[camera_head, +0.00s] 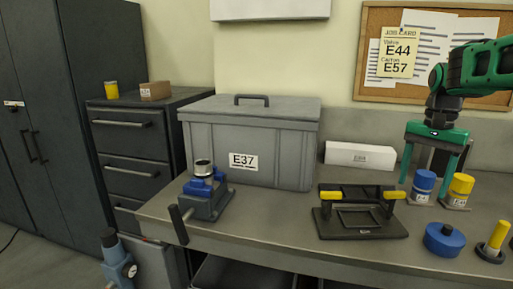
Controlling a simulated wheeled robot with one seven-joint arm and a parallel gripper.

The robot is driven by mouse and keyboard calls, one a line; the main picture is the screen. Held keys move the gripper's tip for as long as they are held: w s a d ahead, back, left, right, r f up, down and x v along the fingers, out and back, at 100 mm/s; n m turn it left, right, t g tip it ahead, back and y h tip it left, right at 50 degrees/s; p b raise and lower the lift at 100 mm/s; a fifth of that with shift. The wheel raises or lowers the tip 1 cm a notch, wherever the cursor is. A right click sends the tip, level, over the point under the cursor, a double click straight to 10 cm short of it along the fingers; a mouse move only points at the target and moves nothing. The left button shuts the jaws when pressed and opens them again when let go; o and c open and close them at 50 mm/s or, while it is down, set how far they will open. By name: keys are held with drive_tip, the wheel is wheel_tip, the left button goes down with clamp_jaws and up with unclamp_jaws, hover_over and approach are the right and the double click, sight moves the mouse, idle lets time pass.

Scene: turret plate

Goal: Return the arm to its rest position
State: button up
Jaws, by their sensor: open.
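My gripper (433,165) is at the upper right, on the end of my green arm (470,75). Its two green fingers point down and stand apart, with the jaws open. It hangs over the right part of the workbench (280,236), near a blue-topped cylinder (423,183) and a yellow-topped cylinder (459,188). I cannot tell whether the fingers touch either cylinder. I see nothing held between them. Part of the arm runs out of the frame at the right.
On the bench are a black plate fixture with yellow handles (360,222), a blue vise (206,199), a grey lidded box E37 (288,160), a white carton (359,155), a blue disc (444,240) and a yellow peg (497,237). A drawer cabinet (130,150) stands left.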

drive_tip(key=s+a+f+n, duration=0.1)
drive_tip(key=s+f, duration=0.3)
drive_tip(key=s, duration=0.5)
drive_tip(key=s+f+n, duration=0.1)
drive_tip(key=s+f, duration=0.3)
drive_tip(key=s, duration=0.6)
drive_tip(key=s+a+f+n, duration=0.1)
drive_tip(key=s+f, duration=0.4)
drive_tip(key=s, duration=0.4)
drive_tip(key=shift+s+a+n, duration=0.3)
drive_tip(key=shift+s+n, duration=0.05)
drive_tip(key=shift+n, duration=0.05)
